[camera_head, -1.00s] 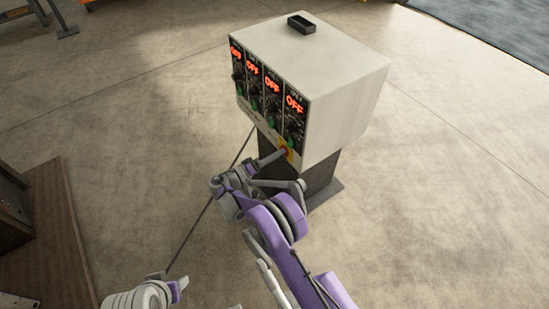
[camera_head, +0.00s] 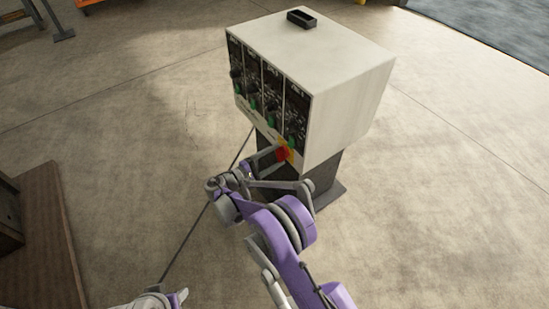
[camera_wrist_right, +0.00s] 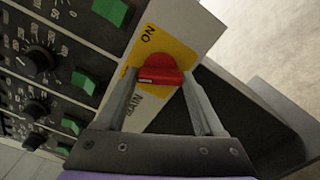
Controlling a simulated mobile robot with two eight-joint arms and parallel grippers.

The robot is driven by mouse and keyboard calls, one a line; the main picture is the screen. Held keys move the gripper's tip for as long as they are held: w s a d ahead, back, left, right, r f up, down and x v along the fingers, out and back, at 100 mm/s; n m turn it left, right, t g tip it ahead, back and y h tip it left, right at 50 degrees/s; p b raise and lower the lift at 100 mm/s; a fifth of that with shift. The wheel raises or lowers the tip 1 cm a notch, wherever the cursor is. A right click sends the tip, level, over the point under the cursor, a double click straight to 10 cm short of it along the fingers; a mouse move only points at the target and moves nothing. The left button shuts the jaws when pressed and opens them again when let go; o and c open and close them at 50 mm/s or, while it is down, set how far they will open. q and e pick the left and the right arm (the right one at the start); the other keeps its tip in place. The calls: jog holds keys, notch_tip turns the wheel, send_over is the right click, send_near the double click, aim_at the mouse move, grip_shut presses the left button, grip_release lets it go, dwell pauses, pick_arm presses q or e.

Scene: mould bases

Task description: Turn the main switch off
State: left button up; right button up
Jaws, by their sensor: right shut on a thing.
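The main switch is a red knob (camera_wrist_right: 160,74) on a yellow plate with the words "ON" and "MAIN" in the right wrist view. In the head view the red knob (camera_head: 283,154) is at the lower front corner of the pale control box (camera_head: 340,85). My right gripper (camera_wrist_right: 158,80) has one finger at each end of the knob and is shut on it. In the head view my right gripper (camera_head: 270,159) reaches the knob from the lower left. My left gripper (camera_head: 176,298) is partly cut off at the bottom edge; its jaw state is unclear.
Dark panels with black dials (camera_wrist_right: 38,60) and green switches (camera_wrist_right: 83,82) fill the box front. Their displays are dark. A small black tray (camera_head: 301,19) lies on top. The box stands on a dark pedestal (camera_head: 325,180). Open floor surrounds it; a brown board (camera_head: 45,240) lies left.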

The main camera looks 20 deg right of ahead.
jog(key=shift+n+b, duration=0.3)
jog(key=shift+n, duration=1.3)
jog(key=o, duration=1.4)
jog(key=p+v, duration=0.1)
jog(key=v, duration=1)
jog(key=shift+p, duration=0.3)
